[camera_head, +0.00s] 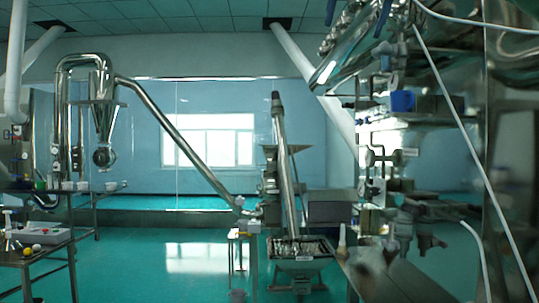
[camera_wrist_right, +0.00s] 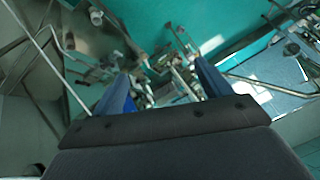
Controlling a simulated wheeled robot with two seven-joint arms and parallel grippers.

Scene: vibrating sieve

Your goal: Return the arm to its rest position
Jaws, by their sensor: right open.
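My right gripper (camera_head: 355,29) hangs in from the top edge of the head view, right of centre. Only its two blue fingers show there, spread apart. Shiny metal machinery (camera_head: 345,60) appears behind and between them. In the right wrist view the two blue fingers of my right gripper (camera_wrist_right: 163,80) stand wide apart with nothing held between them. The dark grey gripper body fills the lower part of that view. My left gripper is in neither view.
Metal equipment with pipes and valves (camera_head: 385,160) crowds the right side. A slanted steel tube (camera_head: 284,170) rises from a hopper near the centre. A side table (camera_head: 40,255) with a white tray (camera_head: 36,236) stands at left. The green floor (camera_head: 150,260) between is clear.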

